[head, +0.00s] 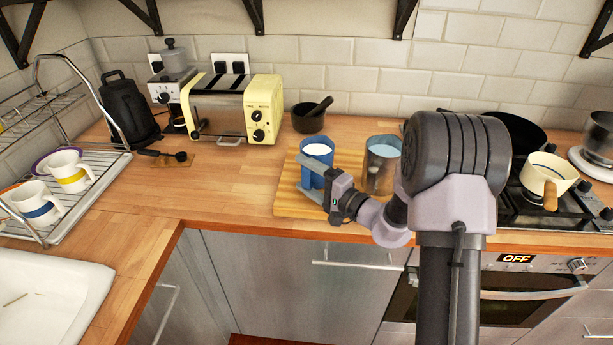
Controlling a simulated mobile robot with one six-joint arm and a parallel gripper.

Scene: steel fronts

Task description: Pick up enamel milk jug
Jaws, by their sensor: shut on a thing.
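The enamel milk jug (317,155) is blue outside with white showing inside its open top. It stands upright over the wooden board (287,200) on the counter. My gripper (313,176) reaches it from the front right and is shut on its body. The jaws cover part of its lower side, and I cannot tell whether its base touches the board.
A glassy, bluish-brown container (382,165) stands close to the right, partly behind my arm. A cream pan (548,172) sits on the hob.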

